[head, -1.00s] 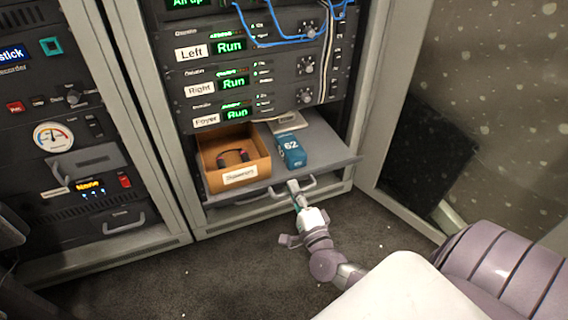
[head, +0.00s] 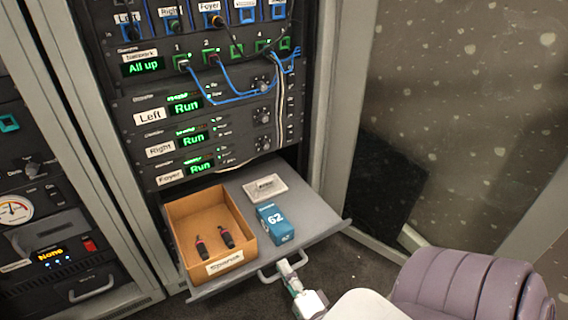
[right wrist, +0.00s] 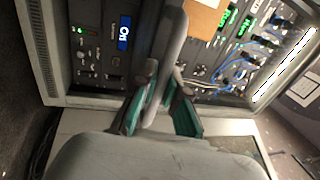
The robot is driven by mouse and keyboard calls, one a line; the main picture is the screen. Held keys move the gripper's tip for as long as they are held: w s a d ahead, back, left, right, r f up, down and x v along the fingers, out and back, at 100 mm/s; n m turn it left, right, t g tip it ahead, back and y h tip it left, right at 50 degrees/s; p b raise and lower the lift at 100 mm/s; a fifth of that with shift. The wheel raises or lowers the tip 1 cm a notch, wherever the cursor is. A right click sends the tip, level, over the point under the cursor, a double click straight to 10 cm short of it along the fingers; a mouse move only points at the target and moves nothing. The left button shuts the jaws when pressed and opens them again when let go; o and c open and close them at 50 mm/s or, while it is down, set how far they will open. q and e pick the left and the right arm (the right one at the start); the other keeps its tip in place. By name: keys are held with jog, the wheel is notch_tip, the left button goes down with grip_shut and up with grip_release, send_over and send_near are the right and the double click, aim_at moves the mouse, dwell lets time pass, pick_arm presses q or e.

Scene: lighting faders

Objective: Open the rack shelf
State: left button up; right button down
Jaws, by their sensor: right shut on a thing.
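The grey rack shelf (head: 318,224) is pulled out of the rack at its bottom and juts toward me. A bar handle runs along its front edge (head: 268,272). My right gripper (head: 287,268) is shut on that handle, near its right part. In the right wrist view the two green-padded fingers (right wrist: 160,108) stand on either side of the grey handle (right wrist: 163,75). My left gripper does not show in either view.
On the shelf stand an open cardboard box (head: 240,213) with two dark connectors, a blue box (head: 274,224) marked 62, and a small light tray (head: 265,188). Rack units (head: 185,140) with blue cables sit above. A second rack (head: 40,225) stands at left.

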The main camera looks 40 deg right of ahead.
jog(key=c, duration=1.2)
grip_release()
